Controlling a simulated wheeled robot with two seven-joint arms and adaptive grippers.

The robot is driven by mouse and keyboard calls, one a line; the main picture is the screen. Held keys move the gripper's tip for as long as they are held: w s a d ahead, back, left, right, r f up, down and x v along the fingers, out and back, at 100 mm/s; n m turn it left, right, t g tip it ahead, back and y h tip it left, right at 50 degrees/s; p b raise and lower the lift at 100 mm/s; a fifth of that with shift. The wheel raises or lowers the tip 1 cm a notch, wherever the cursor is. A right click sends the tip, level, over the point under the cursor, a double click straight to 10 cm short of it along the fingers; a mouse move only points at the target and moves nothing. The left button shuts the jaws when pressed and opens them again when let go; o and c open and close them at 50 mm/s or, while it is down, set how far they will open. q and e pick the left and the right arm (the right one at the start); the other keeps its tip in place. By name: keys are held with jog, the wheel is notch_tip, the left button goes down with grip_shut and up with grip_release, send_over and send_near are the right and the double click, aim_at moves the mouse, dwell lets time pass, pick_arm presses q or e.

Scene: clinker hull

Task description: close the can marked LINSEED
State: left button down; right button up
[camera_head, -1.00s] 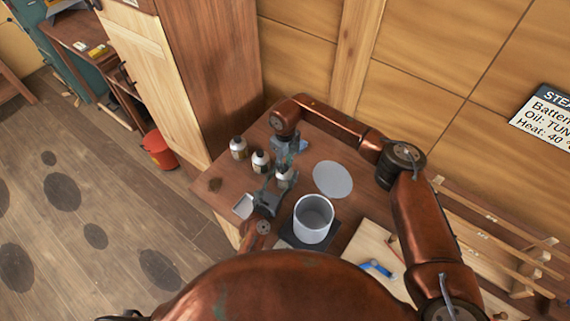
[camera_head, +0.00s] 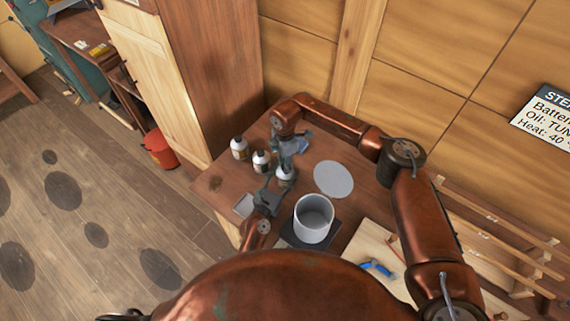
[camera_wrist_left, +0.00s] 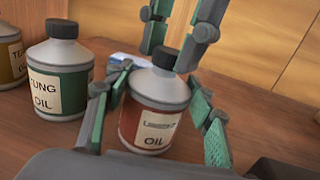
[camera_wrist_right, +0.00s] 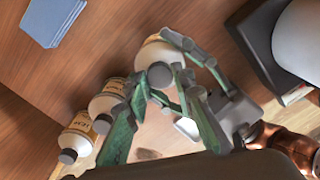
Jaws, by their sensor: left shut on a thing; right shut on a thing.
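The LINSEED can (camera_wrist_left: 152,128) is a grey-shouldered can with a red body and a cream label. It stands upright on the bench and also shows in the head view (camera_head: 285,179). Its black cap (camera_wrist_left: 165,58) sits at the neck; how tight it is cannot be told. My left gripper (camera_wrist_left: 155,112) is shut around the can's body from the side. My right gripper (camera_wrist_right: 162,90) comes from above, its fingertips shut on the cap (camera_wrist_right: 160,74). The right fingers also show in the left wrist view, beside the cap.
A green-labelled TUNG OIL can (camera_wrist_left: 62,75) and another can (camera_wrist_left: 10,55) stand close on the left. A tall cabinet stands behind left.

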jog(key=m, duration=0.6)
jog(key=shift+w, duration=0.1)
jog(key=m, duration=0.6)
jog(key=shift+w, duration=0.1)
jog(key=o, duration=0.7)
jog(key=shift+r, duration=2.25)
jog(key=shift+a, duration=0.1)
jog(key=shift+c, duration=0.2)
